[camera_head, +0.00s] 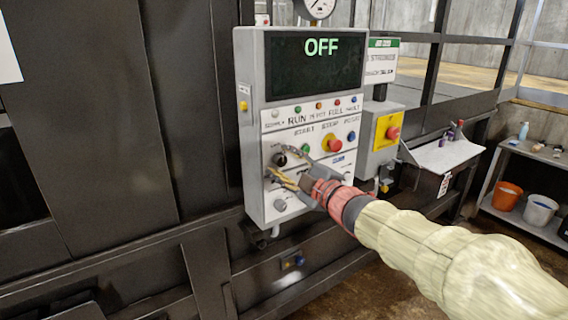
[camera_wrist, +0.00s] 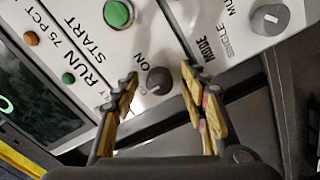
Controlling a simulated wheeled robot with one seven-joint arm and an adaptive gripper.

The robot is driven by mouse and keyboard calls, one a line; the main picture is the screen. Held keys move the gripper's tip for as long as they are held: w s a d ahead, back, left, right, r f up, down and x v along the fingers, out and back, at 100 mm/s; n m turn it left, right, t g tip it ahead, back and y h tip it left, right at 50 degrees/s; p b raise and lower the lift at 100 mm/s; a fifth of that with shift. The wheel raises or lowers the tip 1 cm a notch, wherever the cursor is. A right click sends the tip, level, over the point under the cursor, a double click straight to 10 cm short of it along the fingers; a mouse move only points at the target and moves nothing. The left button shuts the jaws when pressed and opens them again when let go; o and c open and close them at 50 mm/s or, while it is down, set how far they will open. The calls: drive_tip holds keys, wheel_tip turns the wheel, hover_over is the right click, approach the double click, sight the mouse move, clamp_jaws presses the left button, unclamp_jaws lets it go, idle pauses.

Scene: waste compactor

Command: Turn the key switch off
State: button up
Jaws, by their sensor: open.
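The key switch (camera_head: 279,159) is a small dark round knob on the left of the grey control panel (camera_head: 255,150). In the wrist view the key switch (camera_wrist: 158,80) has "ON" lettered beside it. My gripper (camera_head: 277,173) is open at the panel face, just below the switch in the head view. In the wrist view my gripper (camera_wrist: 159,90) has its yellow-padded fingers on either side of the switch, with gaps visible. I cannot tell whether they touch the panel. The display (camera_head: 320,62) reads "OFF".
A green start button (camera_wrist: 118,12) and the grey mode knob (camera_wrist: 270,18) are close by. A red stop button (camera_head: 333,145) is to the right on the panel. A yellow-backed red button (camera_head: 392,132) is on a side box. A shelf with buckets (camera_head: 508,196) stands at far right.

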drive_tip(key=v, duration=1.1)
drive_tip(key=shift+s+d, duration=0.25)
drive_tip(key=shift+s, duration=0.05)
drive_tip(key=shift+f, duration=0.1)
drive_tip(key=w+d+f+m+h, duration=0.2)
drive_tip(key=d+f+m+h, duration=0.55)
drive_tip(key=d, duration=0.35)
drive_tip(key=s+d+f+m+g+h, duration=0.4)
drive_tip(key=s+d+f+m+h, duration=0.15)
drive_tip(key=s+d+f, duration=0.3)
drive_tip(key=s+a+f+m+g+y, duration=0.1)
drive_tip(key=s+a+m+g, duration=0.1)
drive_tip(key=s, duration=0.9)
drive_tip(key=s+a+f+m+g+y, duration=0.2)
drive_tip(key=s+a+m+g, duration=0.1)
drive_tip(key=s, duration=0.8)
drive_tip(key=shift+a+m, duration=0.5)
drive_tip(key=shift+a, duration=0.3)
